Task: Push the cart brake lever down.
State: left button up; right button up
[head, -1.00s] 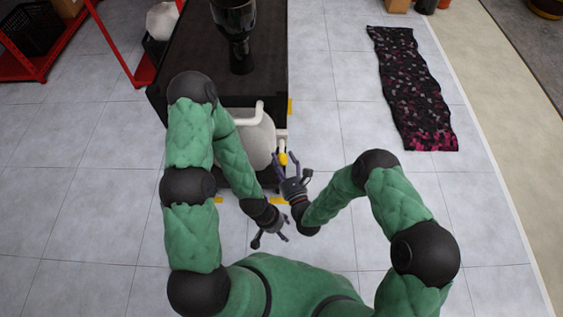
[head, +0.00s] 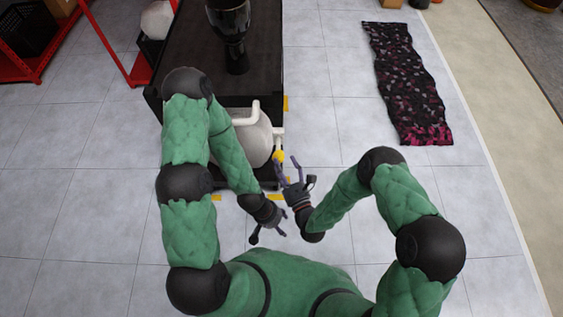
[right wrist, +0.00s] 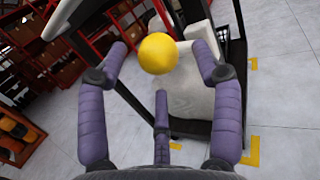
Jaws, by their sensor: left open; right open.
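The brake lever's yellow knob (head: 279,157) sits at the near right end of the black cart (head: 190,75). In the right wrist view the round yellow knob (right wrist: 157,53) is between the spread fingers, near their tips. My right gripper (head: 287,168) is open, its fingers pointing at the knob. In the right wrist view my right gripper (right wrist: 160,70) shows purple fingers; contact with the knob cannot be told. My left gripper (head: 268,238) is open and empty, low and close to my body, apart from the cart.
A dark goblet drum (head: 232,35) stands on the cart. A white rounded body with a pipe-like handle (head: 254,138) is at the cart's near end. Red shelving (head: 25,65) is at the upper left. A patterned rug (head: 405,80) lies right on open tiled floor.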

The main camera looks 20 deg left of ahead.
jog(key=s+d+r+p, duration=0.2)
jog(key=s+d+r, duration=0.1)
jog(key=s+d, duration=0.1)
jog(key=shift+s+d, duration=0.35)
jog(key=shift+s, duration=0.4)
dwell(0.4)
jog(key=shift+r, duration=0.1)
